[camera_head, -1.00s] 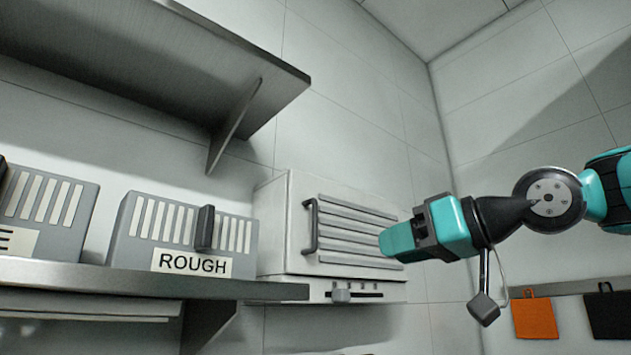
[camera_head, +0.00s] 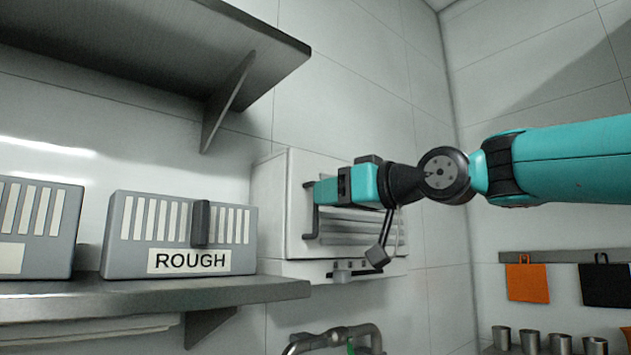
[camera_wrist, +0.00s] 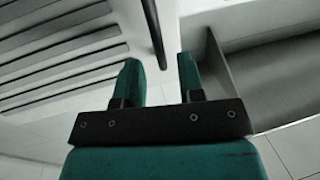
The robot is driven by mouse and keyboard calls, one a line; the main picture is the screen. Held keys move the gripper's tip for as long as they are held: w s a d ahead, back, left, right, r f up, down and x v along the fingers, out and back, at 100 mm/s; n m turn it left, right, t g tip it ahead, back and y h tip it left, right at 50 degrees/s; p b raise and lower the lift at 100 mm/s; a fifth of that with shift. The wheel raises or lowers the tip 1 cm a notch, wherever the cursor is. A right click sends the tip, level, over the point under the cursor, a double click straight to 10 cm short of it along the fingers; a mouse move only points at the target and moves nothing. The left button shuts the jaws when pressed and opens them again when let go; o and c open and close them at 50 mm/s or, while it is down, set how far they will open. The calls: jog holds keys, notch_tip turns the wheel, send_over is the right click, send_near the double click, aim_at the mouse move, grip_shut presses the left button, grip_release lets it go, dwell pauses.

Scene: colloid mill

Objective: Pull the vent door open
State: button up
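The vent door (camera_head: 350,228) is a white panel with grey slats on the front of a wall-mounted box, and it looks shut. Its dark bar handle (camera_head: 308,222) stands at the door's left edge. My gripper (camera_head: 318,192) is in front of the door at the handle's upper part and hides some of the slats. In the wrist view the handle (camera_wrist: 153,30) lies just beyond the gap between my two teal fingers (camera_wrist: 160,75). The fingers are apart with nothing between them.
A metal shelf (camera_head: 150,292) with grey boxes, one labelled ROUGH (camera_head: 180,235), is left of the vent box. An upper shelf (camera_head: 150,60) with a bracket hangs above. A slider knob (camera_head: 342,272) sits below the door. Orange (camera_head: 527,282) and black boards hang at right.

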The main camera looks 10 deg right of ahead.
aim_at(316, 228)
jog(key=shift+p+x, duration=0.7)
jog(key=shift+x, duration=1.3)
grip_shut()
